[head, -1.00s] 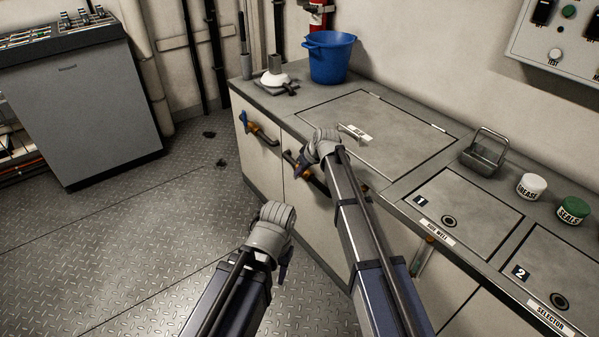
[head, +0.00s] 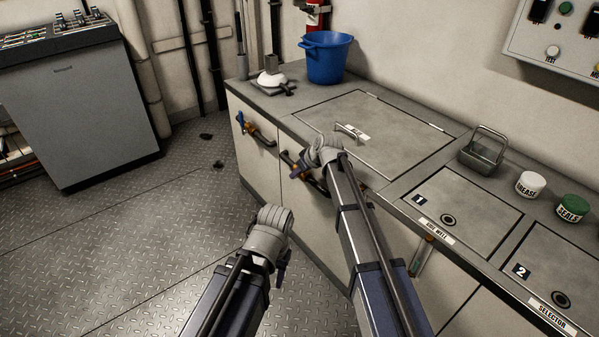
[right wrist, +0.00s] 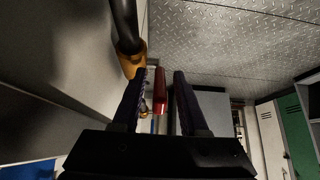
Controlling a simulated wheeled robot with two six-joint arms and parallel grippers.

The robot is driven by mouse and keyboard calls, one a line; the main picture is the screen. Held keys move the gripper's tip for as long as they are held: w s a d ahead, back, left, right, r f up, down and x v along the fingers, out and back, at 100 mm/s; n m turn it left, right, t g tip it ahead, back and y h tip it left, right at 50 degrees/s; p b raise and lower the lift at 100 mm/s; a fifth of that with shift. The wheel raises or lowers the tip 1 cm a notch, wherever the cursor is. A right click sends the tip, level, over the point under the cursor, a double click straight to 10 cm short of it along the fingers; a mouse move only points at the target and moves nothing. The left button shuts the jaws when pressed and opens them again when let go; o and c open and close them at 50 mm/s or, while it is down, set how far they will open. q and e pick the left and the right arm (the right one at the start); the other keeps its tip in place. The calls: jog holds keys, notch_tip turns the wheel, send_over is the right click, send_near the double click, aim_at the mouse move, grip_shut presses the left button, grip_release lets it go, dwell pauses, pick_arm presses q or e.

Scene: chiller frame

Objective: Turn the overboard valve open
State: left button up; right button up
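In the right wrist view a red lever (right wrist: 160,88) shows between the two dark fingers of my right gripper (right wrist: 160,85). The gripper is open, with a gap on each side of the lever. A brass valve body (right wrist: 133,63) on a dark pipe (right wrist: 124,25) is beside the left finger's tip. In the head view my right gripper (head: 303,172) is at the cabinet front by a dark pipe, and it hides the lever. A second valve with a blue handle (head: 241,119) is farther left. My left gripper (head: 282,264) hangs over the floor; its fingers are mostly hidden.
The cabinet top (head: 370,130) carries a blue bucket (head: 326,62), a metal caddy (head: 482,152) and two jars, white (head: 531,186) and green (head: 573,208). A grey console (head: 80,120) stands at the left.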

jog(key=shift+r, duration=0.1)
jog(key=p+v, duration=0.6)
jog(key=v, duration=0.1)
jog(key=shift+s+r, duration=0.25)
jog(key=shift+d, duration=0.15)
jog(key=shift+c, duration=0.3)
